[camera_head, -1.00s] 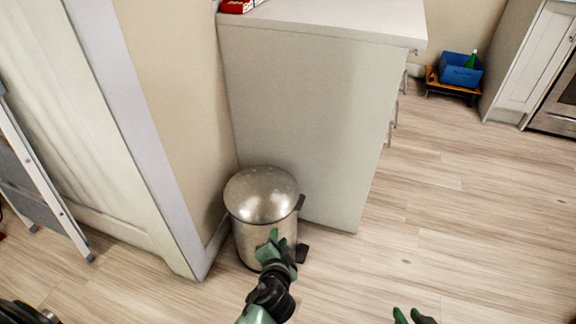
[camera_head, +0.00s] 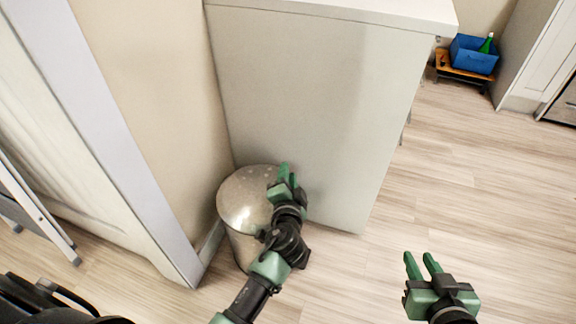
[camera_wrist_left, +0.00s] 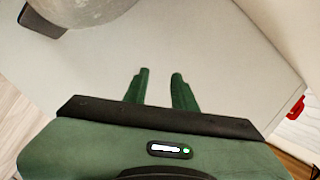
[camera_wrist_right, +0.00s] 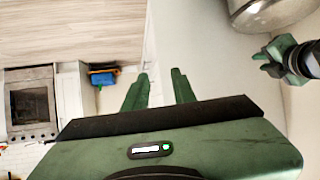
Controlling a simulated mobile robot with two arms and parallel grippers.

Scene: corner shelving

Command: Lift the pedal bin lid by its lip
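The steel pedal bin (camera_head: 242,238) stands in the corner between the wall and the white cabinet. Its domed lid (camera_head: 243,198) is down. My left gripper (camera_head: 287,172) is in front of the lid's right edge in the head view and hides the lip there. In the left wrist view, a dark tab, apparently the lip (camera_wrist_left: 42,22), shows at the top left beside the lid. It is outside the open, empty fingers (camera_wrist_left: 158,72), which point at the cabinet panel. My right gripper (camera_head: 419,256) is open and empty over the floor; its fingers (camera_wrist_right: 161,73) are apart.
The white cabinet (camera_head: 300,90) stands close behind and right of the bin. The wall (camera_head: 150,110) is close on its left. A stepladder (camera_head: 40,205) leans at far left. A blue crate (camera_head: 474,55) sits on a low wooden stand at the back right. The floor (camera_head: 500,190) at right is clear.

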